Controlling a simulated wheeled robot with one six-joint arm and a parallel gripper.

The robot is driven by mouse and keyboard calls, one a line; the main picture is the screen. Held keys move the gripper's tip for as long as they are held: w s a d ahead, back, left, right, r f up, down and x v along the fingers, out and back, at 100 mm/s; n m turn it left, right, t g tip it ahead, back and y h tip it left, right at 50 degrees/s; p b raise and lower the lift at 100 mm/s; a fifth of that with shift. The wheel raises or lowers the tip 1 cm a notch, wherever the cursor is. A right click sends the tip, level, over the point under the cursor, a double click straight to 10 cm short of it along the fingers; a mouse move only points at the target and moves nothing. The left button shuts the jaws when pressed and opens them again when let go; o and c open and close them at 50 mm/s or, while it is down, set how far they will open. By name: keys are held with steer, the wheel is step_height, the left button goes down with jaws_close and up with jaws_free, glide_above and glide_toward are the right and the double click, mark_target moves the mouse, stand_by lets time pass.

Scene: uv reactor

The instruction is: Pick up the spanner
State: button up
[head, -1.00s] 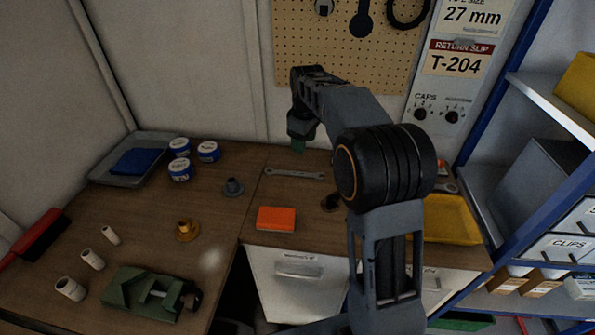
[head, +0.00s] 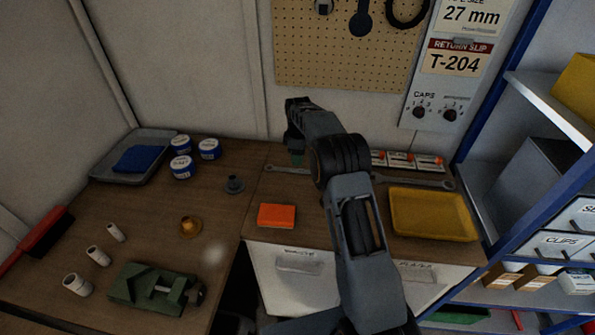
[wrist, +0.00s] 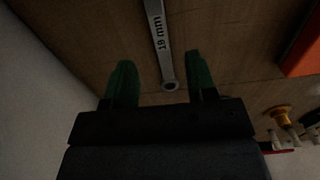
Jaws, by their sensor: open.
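A grey spanner (head: 283,169) lies flat at the back of the bench near the wall. In the wrist view its shank (wrist: 158,38) reads "19 mm", and its ring end lies between my fingers in the picture. My gripper (wrist: 158,72) is open, with green fingers on either side of the spanner and no visible grip on it. In the head view my gripper (head: 297,158) hangs over this spanner; my arm hides part of it. A second, longer spanner (head: 425,182) lies behind the yellow tray on the right.
An orange block (head: 277,215) lies in front of the first spanner. A yellow tray (head: 432,238) and small boxes (head: 400,160) are at right. A grey flanged part (head: 234,184), a brass part (head: 190,227) and blue-white tins (head: 182,167) stand left. Blue-framed shelving bounds the right.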

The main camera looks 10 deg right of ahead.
mark_target(298, 170)
steer(key=shift+f+p, duration=0.9)
steer(key=shift+f, duration=2.1)
jaws_close()
